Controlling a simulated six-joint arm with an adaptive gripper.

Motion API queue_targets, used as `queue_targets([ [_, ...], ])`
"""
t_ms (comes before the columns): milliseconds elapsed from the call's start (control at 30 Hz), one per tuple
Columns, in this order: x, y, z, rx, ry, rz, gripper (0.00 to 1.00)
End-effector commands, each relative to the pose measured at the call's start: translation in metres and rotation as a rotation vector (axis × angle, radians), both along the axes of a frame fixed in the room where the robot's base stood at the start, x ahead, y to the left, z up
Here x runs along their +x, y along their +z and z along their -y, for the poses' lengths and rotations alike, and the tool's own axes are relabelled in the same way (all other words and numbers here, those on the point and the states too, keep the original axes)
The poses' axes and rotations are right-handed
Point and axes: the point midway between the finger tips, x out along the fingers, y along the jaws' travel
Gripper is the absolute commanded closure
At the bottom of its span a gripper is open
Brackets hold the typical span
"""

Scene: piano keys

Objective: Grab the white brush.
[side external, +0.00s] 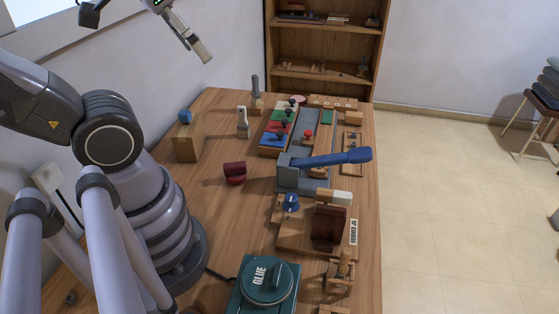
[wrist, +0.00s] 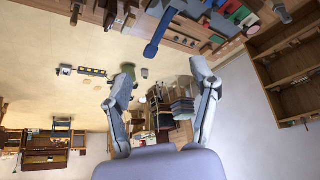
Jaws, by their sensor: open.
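A small white upright piece (side external: 242,122), which looks like the white brush, stands on the left part of the wooden table (side external: 205,205). Its bristles are too small to make out. I cannot pick it out in the wrist view. My gripper (side external: 198,46) is high above the far left of the table, well apart from the white piece. In the wrist view my gripper (wrist: 163,82) has its two fingers spread wide with nothing between them.
A grey upright tool (side external: 256,96) stands behind the white piece, and a wooden block (side external: 187,142) stands left of it. A dark red piece (side external: 234,172) lies in front. A blue lever (side external: 335,157) and coloured panels (side external: 277,137) fill the right side.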

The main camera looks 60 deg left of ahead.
Motion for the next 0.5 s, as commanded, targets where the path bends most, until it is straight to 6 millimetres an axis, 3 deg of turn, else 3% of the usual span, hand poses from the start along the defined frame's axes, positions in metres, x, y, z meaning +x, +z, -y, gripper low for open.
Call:
queue_targets([
  [133,0.029,-0.005,-0.005,-0.009,0.037,0.02,0.39],
  [267,0.087,-0.022,-0.021,-0.025,0.12,0.08,0.39],
  [400,0.151,-0.054,-0.054,-0.031,0.234,0.172,0.39],
  [500,0.187,-0.084,-0.084,-0.024,0.321,0.239,0.39],
])
